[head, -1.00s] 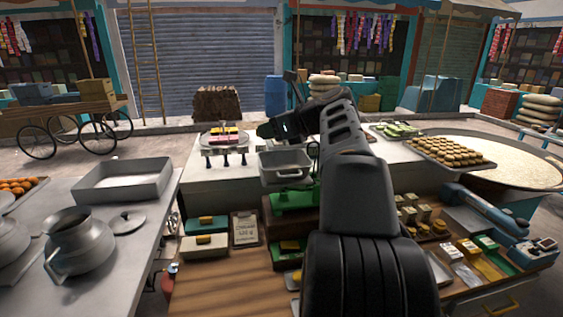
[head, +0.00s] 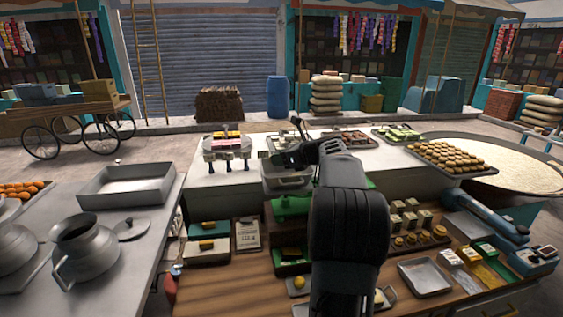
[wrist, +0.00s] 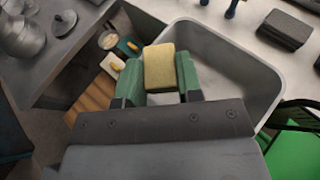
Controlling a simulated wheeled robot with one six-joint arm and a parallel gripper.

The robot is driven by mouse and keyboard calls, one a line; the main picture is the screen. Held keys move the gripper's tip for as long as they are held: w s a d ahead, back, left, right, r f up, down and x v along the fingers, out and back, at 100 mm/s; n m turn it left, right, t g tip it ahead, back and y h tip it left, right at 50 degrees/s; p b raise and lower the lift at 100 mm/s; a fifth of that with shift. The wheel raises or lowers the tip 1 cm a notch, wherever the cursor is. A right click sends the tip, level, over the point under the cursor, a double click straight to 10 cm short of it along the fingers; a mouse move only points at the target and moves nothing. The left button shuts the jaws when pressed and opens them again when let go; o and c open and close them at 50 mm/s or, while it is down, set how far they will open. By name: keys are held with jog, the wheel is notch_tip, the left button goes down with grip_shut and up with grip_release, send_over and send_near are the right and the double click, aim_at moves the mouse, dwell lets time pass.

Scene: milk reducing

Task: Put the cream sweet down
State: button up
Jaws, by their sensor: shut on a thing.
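The cream sweet is a pale yellow block (wrist: 160,66) in the wrist view. My gripper (wrist: 159,82) is shut on it, with green fingers at its left and right sides. The block overlaps the left part of a grey metal pan (wrist: 240,62); its height over the pan is hard to tell. In the head view my gripper (head: 284,156) is just above and behind the pan (head: 288,181), which sits on a green scale (head: 290,207). My arm hides part of the scale, and I cannot make out the sweet there.
A stand with pink and yellow sweets (head: 227,142) is left of the pan. A laden sweet tray (head: 450,155) is at right. An empty small tray (head: 424,277) lies in front.

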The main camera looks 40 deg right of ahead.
jog(key=shift+f, duration=0.7)
jog(key=shift+s+a, duration=0.1)
